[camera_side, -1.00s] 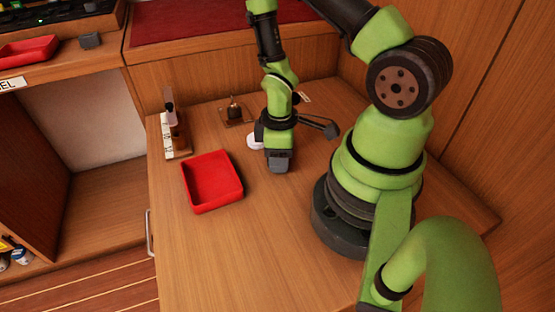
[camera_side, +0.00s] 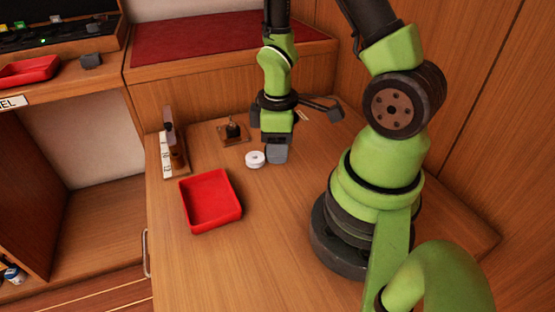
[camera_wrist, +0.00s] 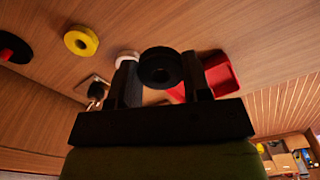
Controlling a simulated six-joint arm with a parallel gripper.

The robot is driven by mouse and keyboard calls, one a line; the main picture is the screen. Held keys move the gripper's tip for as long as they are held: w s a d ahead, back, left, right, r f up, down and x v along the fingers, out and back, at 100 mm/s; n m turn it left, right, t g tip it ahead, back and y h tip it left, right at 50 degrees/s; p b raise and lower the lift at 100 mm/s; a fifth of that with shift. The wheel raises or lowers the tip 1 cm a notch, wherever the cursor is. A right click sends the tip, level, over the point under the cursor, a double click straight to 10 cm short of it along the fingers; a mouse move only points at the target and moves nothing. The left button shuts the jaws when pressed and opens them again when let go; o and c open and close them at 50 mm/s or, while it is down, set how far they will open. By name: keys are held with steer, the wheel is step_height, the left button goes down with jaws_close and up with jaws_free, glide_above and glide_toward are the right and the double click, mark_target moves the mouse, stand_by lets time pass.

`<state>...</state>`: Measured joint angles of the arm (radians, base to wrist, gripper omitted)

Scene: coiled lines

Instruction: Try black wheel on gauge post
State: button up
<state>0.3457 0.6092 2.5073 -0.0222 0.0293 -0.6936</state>
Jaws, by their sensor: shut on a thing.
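My gripper (camera_side: 277,153) is shut on the black wheel (camera_wrist: 160,67), which shows between the two jaws in the wrist view with its round hole visible. In the side view I cannot make the wheel out against the dark jaws. My gripper appears above the table, close to the white wheel. The gauge post (camera_side: 233,130) stands on a square wooden base, behind and to the left of my gripper. It also shows in the wrist view (camera_wrist: 96,91), left of the held wheel and apart from it.
A white wheel (camera_side: 255,159) lies beside my gripper. A yellow wheel (camera_wrist: 81,41) and a dark and red round thing (camera_wrist: 12,47) lie on the table in the wrist view. A red tray (camera_side: 239,200) and a wooden stand (camera_side: 172,140) are to the left. The table front is clear.

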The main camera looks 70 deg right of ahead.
steer(key=w+d+m, duration=0.1)
steer(key=w+d, duration=0.1)
steer(key=d, duration=0.6)
steer(key=w+d+r+m, duration=0.1)
steer(key=w+d+m, duration=0.1)
steer(key=d, duration=0.6)
steer(key=w+d+r+m, duration=0.1)
steer(key=w+d+m, duration=0.1)
steer(key=d, duration=0.6)
steer(key=shift+w+d+r, duration=0.15)
steer(key=shift+w, duration=0.35)
steer(key=shift+d+f+m, duration=0.2)
steer(key=shift+d+m, duration=0.05)
steer(key=shift+m, duration=0.05)
steer(key=shift+f, duration=2.05)
steer(key=shift+f, duration=0.35)
steer(key=shift+f, duration=1)
